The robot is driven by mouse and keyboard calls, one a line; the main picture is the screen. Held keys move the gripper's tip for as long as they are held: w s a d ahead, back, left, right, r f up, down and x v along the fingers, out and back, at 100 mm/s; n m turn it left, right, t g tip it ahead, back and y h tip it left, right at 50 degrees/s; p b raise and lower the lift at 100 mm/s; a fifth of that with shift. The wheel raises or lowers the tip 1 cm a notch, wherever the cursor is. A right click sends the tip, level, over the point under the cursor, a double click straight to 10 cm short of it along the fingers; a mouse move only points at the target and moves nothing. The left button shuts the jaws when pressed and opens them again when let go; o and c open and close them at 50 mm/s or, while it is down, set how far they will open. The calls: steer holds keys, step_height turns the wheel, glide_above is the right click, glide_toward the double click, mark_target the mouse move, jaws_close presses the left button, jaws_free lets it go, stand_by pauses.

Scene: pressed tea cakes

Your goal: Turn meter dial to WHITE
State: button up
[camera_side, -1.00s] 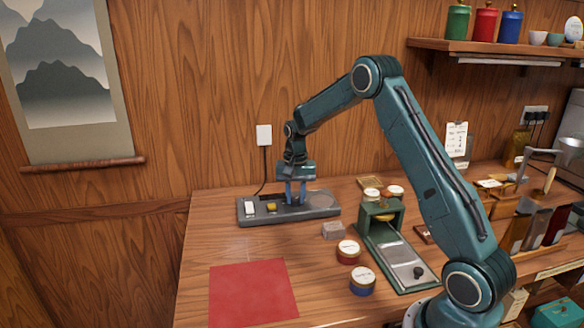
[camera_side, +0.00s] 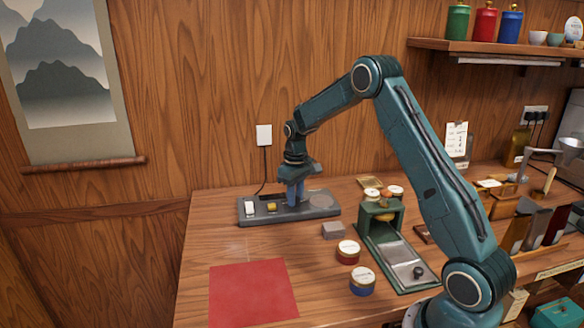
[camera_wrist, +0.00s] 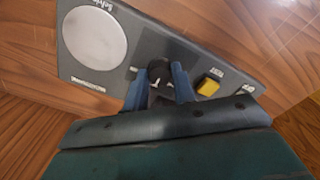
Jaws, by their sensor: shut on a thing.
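The meter (camera_side: 325,211) is a long dark grey panel lying on the table against the back wall. Its black dial (camera_wrist: 158,72) shows between my fingers in the wrist view; white marks lie around it, too small to read. My gripper (camera_side: 295,202) points down over the middle of the panel, shut on the dial with a blue finger on either side. In the side view the fingers hide the dial. A yellow button (camera_wrist: 208,86) and a white switch (camera_side: 250,208) sit to one side of the dial, and a round pale pad (camera_wrist: 95,38) to the other.
A red mat (camera_side: 252,292) lies in front. The table between mat and panel is clear.

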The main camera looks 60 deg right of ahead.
steer(key=n, duration=0.6)
steer(key=shift+w, duration=0.1)
steer(key=n, duration=0.6)
stand_by(0.4)
steer(key=o, duration=1)
steer(key=shift+r, duration=0.15)
step_height(320, 180, up, 14)
steer(key=shift+f, duration=0.2)
